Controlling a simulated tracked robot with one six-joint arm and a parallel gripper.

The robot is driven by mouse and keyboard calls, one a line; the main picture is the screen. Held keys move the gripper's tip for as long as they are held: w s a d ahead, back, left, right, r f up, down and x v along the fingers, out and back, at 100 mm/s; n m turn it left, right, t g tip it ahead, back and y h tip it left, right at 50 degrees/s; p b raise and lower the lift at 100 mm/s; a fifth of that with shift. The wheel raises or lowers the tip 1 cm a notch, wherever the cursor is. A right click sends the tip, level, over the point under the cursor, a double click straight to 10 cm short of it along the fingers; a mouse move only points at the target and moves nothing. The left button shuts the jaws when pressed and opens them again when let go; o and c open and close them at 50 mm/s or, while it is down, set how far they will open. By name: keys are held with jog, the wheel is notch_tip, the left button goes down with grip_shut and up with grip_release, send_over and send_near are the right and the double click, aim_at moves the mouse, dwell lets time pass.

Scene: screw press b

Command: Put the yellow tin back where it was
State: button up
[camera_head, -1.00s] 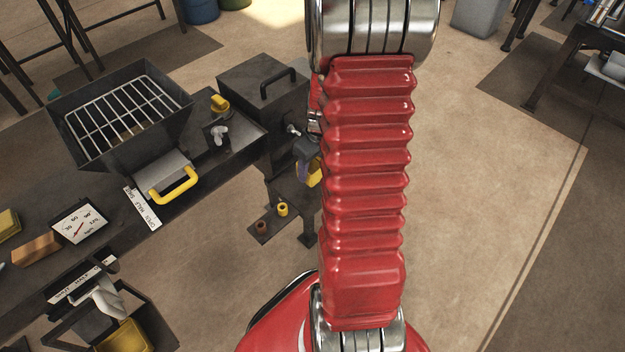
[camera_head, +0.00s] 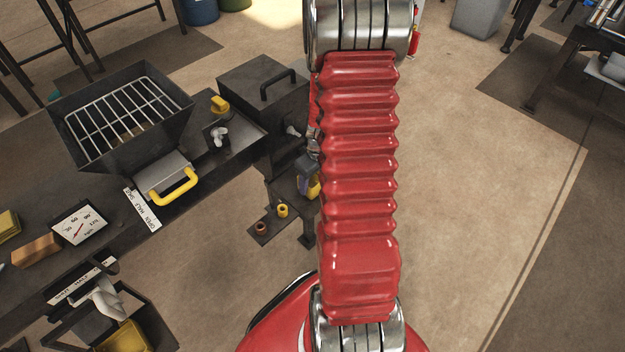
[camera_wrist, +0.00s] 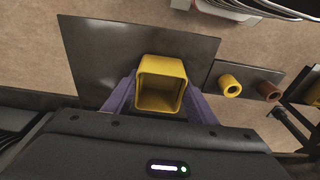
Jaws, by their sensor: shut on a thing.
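The yellow tin (camera_wrist: 163,84) is a square, open-topped tin seen from above in the wrist view; its inside looks empty. My gripper (camera_wrist: 158,95) has its purple fingers shut on the tin from both sides. Below the tin lies a dark metal plate (camera_wrist: 95,50); I cannot tell whether the tin touches it. In the head view the yellow tin (camera_head: 314,186) shows only partly beside my red arm, and my gripper (camera_head: 306,172) is mostly hidden there.
A small shelf holds a yellow ring (camera_wrist: 230,86) and a brown ring (camera_wrist: 269,91), just right of the plate in the wrist view. A dark box with a handle (camera_head: 262,85) stands behind. The bench with the hopper (camera_head: 120,110) is at left. Open floor lies right.

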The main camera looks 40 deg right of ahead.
jog(key=shift+f, duration=0.1)
jog(key=o, duration=1.2)
jog(key=shift+c, duration=0.2)
notch_tip(320, 180, up, 12)
jog(key=s, duration=0.1)
jog(key=shift+s, duration=0.4)
dwell(0.3)
jog(key=w+a+r, duration=0.2)
jog(key=a+r, duration=0.5)
jog(key=r, duration=0.1)
jog(key=s+a+r+t, duration=0.2)
jog(key=s+a+r, duration=0.3)
jog(key=a, duration=0.5)
jog(key=s+a+r+t, duration=0.1)
jog(key=s+a+r, duration=0.4)
jog(key=a+r, duration=0.3)
jog(key=shift+a+r+t, duration=0.25)
jog(key=shift+a+t, duration=0.15)
jog(key=shift+a, duration=0.75)
